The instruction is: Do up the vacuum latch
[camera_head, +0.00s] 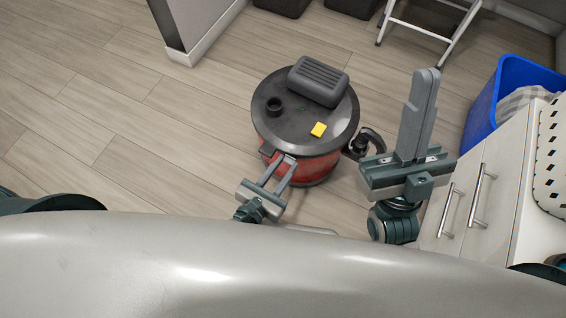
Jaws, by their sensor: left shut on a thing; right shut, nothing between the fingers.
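The vacuum (300,125) stands upright on the floor, with a round dark grey lid and a red drum. My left gripper (282,164) reaches its near side, just below the lid rim. Its fingers are shut on what looks like the vacuum latch there; the fingers hide most of the latch, so I cannot tell its exact position. My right gripper (427,75) is to the right of the vacuum, apart from it, with its fingers shut together, empty and pointing away from me.
A dark curved fitting (365,142) sticks out at the vacuum's right side. A white cabinet (480,190) and a blue bin (510,90) stand at the right. A white step ladder (430,25) and a wall end (185,30) are behind. The floor at left is clear.

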